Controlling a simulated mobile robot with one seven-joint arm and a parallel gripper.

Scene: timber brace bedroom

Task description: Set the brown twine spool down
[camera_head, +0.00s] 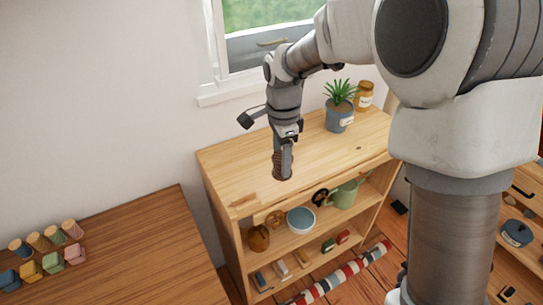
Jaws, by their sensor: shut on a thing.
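My gripper (283,158) points down over the top of the wooden shelf unit (238,178), towards its left half. It is shut on the brown twine spool (277,166), which shows as a small brown ribbed piece between and beside the fingers. Much of the spool is hidden by the fingers. The spool is at or just above the shelf top; I cannot tell whether it touches the wood.
A potted plant (339,115) and an amber jar (364,97) stand at the shelf top's back right. Lower shelves hold a bowl (301,220), a green watering can (344,194) and a brown pot (259,238). The top around my gripper is clear. A wooden table (130,250) stands left.

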